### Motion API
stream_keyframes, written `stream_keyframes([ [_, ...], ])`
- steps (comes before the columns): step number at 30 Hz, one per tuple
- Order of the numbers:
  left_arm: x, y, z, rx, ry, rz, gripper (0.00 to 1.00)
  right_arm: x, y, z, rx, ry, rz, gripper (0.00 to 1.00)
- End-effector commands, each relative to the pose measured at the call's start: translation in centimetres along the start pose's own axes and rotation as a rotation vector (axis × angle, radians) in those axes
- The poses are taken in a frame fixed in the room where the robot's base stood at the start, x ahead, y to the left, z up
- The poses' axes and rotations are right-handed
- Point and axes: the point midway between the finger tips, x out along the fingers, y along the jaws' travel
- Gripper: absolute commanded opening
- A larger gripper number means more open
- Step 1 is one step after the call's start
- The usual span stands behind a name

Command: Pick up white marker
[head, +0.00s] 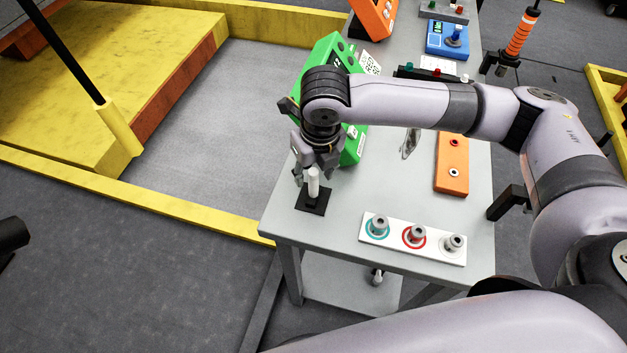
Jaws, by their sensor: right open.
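The white marker (313,183) stands upright on a black square base (312,199) near the left front corner of the grey table (330,222). My right gripper (313,172) is right above the marker and points down, its open fingers around or beside the marker's upper part. I cannot tell whether the fingers touch it. The top of the marker is partly hidden by the gripper.
A white strip with several round knobs (412,239) lies at the table's front. An orange block (452,163) lies to the right. A green box (325,62) stands behind my right gripper. A blue device (447,38) is at the back. Yellow edging (190,205) runs left of the table.

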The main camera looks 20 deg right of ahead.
Motion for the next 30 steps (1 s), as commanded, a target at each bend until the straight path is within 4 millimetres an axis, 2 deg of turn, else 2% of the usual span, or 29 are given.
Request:
stream_keyframes([
  [4,-0.7,-0.1,-0.5,0.0,0.007,-0.001,0.4,1.6,-0.2,-0.3,0.001,0.005,-0.001,0.41],
  [10,-1.2,0.1,0.6,0.0,-0.011,0.001,0.4,4.5,-0.3,-0.4,0.0,0.004,-0.001,0.41],
  [20,-1.2,0.2,1.4,-0.001,-0.024,0.002,0.4,5.2,-0.3,-0.4,-0.001,0.0,-0.001,0.4],
  [30,-1.2,0.1,1.1,-0.002,-0.019,0.001,0.4,5.1,-0.3,-0.4,-0.001,0.0,-0.001,0.18],
])
